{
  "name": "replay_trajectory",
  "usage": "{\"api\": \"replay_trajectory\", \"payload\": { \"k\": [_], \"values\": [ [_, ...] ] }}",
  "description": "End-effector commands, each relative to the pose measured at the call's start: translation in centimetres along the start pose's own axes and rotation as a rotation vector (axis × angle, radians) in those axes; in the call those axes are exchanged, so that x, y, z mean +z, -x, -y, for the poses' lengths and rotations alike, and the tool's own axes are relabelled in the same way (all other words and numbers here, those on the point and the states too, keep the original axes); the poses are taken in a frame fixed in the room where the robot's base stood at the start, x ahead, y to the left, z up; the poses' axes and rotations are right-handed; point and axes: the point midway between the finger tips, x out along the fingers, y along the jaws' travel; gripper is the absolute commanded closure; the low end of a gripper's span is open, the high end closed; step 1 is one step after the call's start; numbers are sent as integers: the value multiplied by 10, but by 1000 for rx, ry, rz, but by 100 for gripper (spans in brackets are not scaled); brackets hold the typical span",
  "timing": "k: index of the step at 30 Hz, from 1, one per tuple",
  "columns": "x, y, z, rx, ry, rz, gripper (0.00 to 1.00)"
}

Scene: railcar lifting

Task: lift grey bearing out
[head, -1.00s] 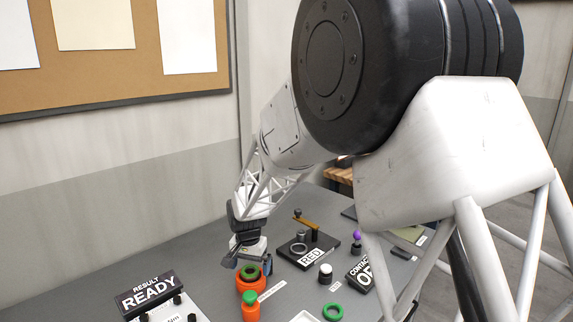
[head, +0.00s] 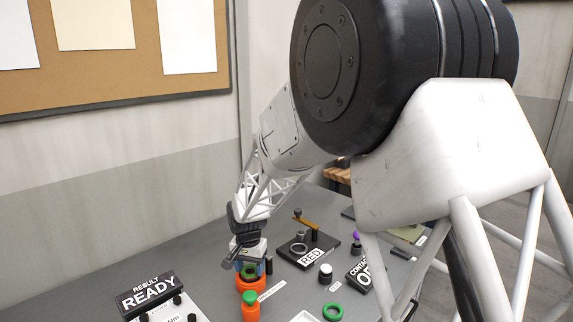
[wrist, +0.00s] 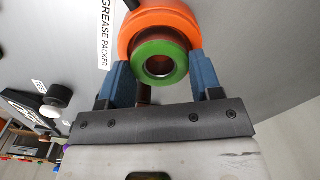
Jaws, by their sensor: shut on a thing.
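My gripper (wrist: 157,74) points down at an orange cup (wrist: 128,40) beside the GREASE PACKER label. Its two blue fingers are shut on a green-faced ring (wrist: 176,52) with a dark brown side and a round, metal-rimmed hole. The ring sits within the cup's outline; how deep it sits is hard to tell. In the head view the gripper (head: 254,266) is just above the cup (head: 252,284), with green showing between the fingers. The held ring shows no clear grey body. A separate grey ring (head: 299,248) lies on the dark stand with the RED sign.
An orange post with a green top (head: 250,306) stands close in front of the cup. A loose green ring (head: 333,312), a white-topped knob (head: 325,273) and the RESULT READY panel (head: 148,293) are nearby. The grey table is clear behind and left of the cup.

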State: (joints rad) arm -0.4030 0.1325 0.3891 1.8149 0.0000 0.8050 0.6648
Motion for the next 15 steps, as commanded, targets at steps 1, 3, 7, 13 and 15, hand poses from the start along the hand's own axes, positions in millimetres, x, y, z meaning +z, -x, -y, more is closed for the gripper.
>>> {"api": "replay_trajectory", "payload": {
  "k": [1,3,7,13,15],
  "values": [
    [0,0,0,0,0,0,60],
    [0,0,0,0,0,0,60],
    [0,1,0,0,0,-1,60],
    [0,5,0,-1,0,-1,60],
    [0,7,0,-1,0,-1,60]
  ]
}}
